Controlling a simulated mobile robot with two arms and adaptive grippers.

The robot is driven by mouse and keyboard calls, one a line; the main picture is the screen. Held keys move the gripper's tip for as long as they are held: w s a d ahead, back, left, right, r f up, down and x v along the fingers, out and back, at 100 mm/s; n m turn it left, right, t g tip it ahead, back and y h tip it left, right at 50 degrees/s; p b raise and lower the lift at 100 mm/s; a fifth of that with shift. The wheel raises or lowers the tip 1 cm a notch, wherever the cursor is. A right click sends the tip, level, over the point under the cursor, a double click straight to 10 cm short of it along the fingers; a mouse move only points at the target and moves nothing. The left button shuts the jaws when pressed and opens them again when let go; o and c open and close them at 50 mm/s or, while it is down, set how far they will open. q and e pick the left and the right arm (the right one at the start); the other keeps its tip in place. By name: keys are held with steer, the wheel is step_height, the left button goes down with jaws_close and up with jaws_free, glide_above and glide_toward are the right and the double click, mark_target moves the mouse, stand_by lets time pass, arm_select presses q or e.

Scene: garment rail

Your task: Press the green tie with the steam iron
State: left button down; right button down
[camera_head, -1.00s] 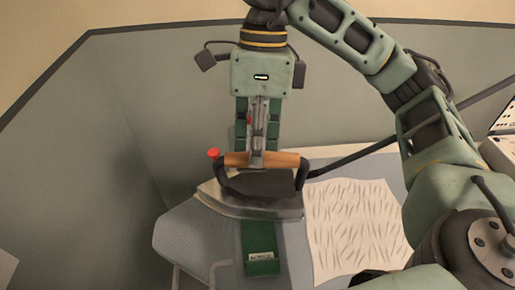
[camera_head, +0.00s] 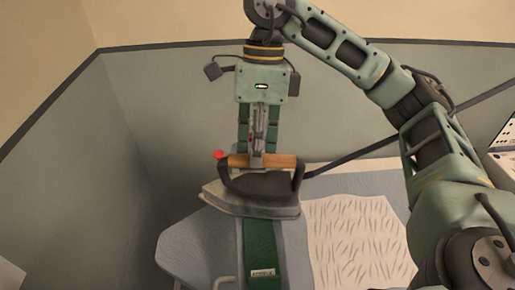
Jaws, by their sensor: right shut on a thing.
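The steam iron (camera_head: 262,192) has a dark body, a pale metal base, a wooden handle and a red knob. My right gripper (camera_head: 259,155) is shut on the wooden handle from above. The green tie (camera_head: 262,243) lies lengthwise on the grey-blue ironing board (camera_head: 190,250), with a white label near its lower end. The iron is over the tie and hides its middle; I cannot tell whether the base touches it. A green strip also shows behind my right gripper. My left gripper is not in view.
A white cloth with dark wavy marks (camera_head: 352,240) lies on the board to the right of the tie. A dark cord or pole (camera_head: 370,149) runs from the iron's right side up to the right. A grey wall panel (camera_head: 160,140) stands behind.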

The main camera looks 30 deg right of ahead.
steer(key=shift+p, duration=0.35)
steer(key=shift+s+a+b, duration=0.6)
steer(key=shift+s+a, duration=1.85)
steer(key=shift+s, duration=2.6)
steer(key=shift+w+d+r, duration=0.1)
steer(key=shift+w+d, duration=0.5)
steer(key=shift+w, duration=0.7)
steer(key=shift+w+d+f, duration=0.1)
steer(key=shift+w+d, duration=0.55)
steer(key=shift+w, duration=0.6)
steer(key=shift+w+d+r, duration=0.1)
steer(key=shift+w+d, duration=0.5)
steer(key=shift+w, duration=0.7)
steer(key=shift+w+d+p, duration=0.25)
steer(key=shift+w+d, duration=0.1)
steer(key=shift+w, duration=0.3)
steer(key=shift+w+d+p, duration=0.2)
steer(key=shift+w+d, duration=0.1)
steer(key=shift+w, duration=0.3)
steer(key=shift+w+d+p, duration=0.25)
steer(key=shift+w+p, duration=0.05)
steer(key=shift+w, duration=0.2)
steer(key=shift+w+d+p, duration=0.2)
steer(key=shift+w+d, duration=0.1)
steer(key=shift+w, duration=0.35)
steer(key=shift+w+d+p, duration=0.2)
steer(key=shift+w+d, duration=0.1)
steer(key=shift+w, duration=0.3)
